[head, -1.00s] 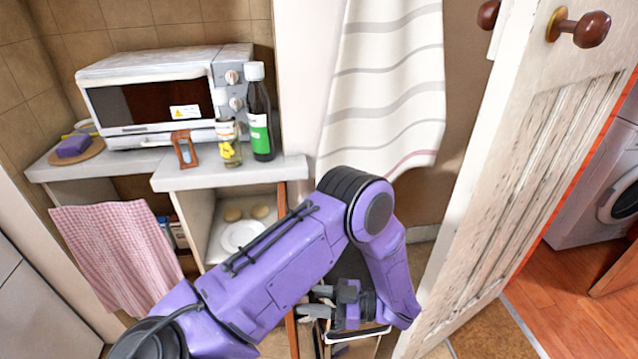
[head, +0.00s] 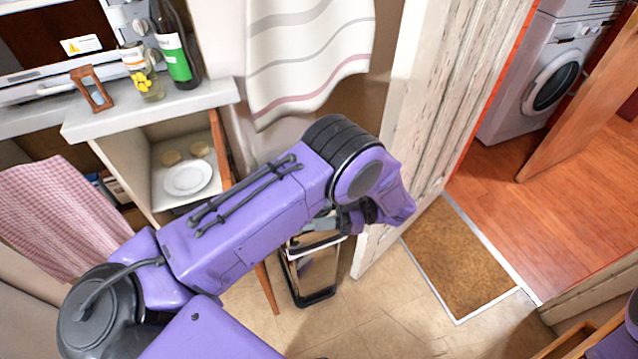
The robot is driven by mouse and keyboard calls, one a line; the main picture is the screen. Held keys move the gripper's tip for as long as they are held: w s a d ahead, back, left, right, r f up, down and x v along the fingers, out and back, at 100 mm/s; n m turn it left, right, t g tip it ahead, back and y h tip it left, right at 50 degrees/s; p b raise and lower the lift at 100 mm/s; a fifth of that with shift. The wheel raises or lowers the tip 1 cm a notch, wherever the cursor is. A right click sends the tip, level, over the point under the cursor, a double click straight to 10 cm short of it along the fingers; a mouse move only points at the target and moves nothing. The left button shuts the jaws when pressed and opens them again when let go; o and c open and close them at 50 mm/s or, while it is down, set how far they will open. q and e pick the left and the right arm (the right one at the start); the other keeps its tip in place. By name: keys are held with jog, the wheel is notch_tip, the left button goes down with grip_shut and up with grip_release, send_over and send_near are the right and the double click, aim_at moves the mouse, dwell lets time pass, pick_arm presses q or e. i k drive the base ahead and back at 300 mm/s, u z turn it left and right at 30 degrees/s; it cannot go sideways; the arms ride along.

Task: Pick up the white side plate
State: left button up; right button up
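The white side plate (head: 188,180) lies flat on the shelf of the open cupboard, under the worktop, at the left of the head view. My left arm crosses in front and to the right of it. My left gripper (head: 318,222) is right of the cupboard, well apart from the plate, above a dark-framed bin-like stand. It is partly hidden by my arm; its fingers look apart and hold nothing I can see. My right gripper is out of view; only a bit of purple arm shows at the bottom right corner.
Two beige round items (head: 186,154) sit behind the plate. The wooden cupboard door (head: 223,150) stands open beside it. A green-labelled bottle (head: 175,55), a jar (head: 142,75) and an hourglass (head: 91,90) stand on the worktop above. The bin-like stand (head: 312,270) is on the floor.

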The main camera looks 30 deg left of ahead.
aim_at(189, 177)
jog(key=k, duration=1)
